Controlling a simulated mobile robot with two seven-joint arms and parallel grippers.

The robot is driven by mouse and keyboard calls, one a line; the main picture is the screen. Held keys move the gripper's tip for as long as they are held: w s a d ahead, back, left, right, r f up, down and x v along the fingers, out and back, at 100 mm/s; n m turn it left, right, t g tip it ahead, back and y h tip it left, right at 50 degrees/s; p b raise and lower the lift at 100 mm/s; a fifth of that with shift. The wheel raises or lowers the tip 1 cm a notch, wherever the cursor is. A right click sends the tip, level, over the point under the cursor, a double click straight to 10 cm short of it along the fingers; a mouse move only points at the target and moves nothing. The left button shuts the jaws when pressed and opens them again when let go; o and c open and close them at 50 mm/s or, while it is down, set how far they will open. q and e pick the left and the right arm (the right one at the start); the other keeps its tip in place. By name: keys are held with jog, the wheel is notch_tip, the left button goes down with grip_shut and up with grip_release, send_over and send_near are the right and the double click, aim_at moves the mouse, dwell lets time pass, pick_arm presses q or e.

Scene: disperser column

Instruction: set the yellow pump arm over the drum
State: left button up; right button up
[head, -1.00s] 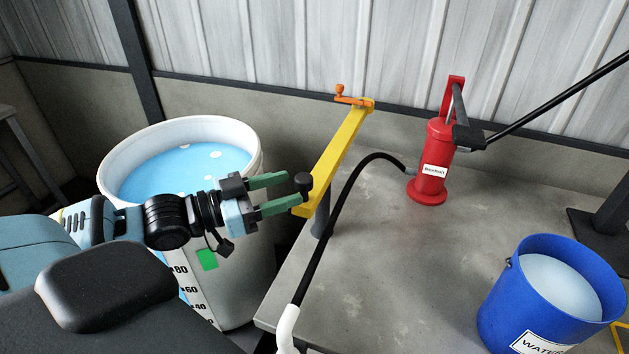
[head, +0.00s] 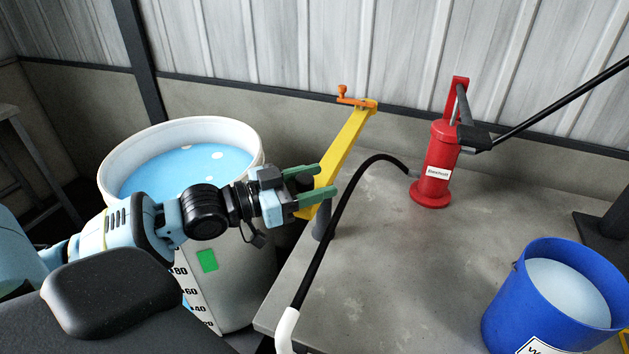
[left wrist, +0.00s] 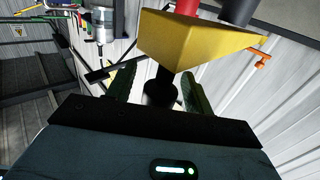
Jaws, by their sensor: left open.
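The yellow pump arm (head: 345,143) is a long beam on a grey post at the table's left edge. It points away toward the wall, with an orange handle (head: 355,101) at its far end, and is not over the drum. The white drum (head: 232,290) of blue liquid stands left of the table. My left gripper (head: 326,180) is open at the arm's near end. In the left wrist view, a black knob (left wrist: 160,92) under the yellow arm (left wrist: 195,42) lies between the green fingers (left wrist: 158,72). I cannot tell whether they touch it. My right gripper is out of view.
A red pump (head: 435,165) with a long black lever stands on the grey table (head: 400,270). A black hose (head: 335,220) runs from it to the table's front edge. A blue bucket (head: 510,310) of water is at right. The wall is close behind.

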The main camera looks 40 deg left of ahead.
pick_arm(q)
jog(key=shift+w+d, duration=0.1)
grip_shut()
dwell(0.4)
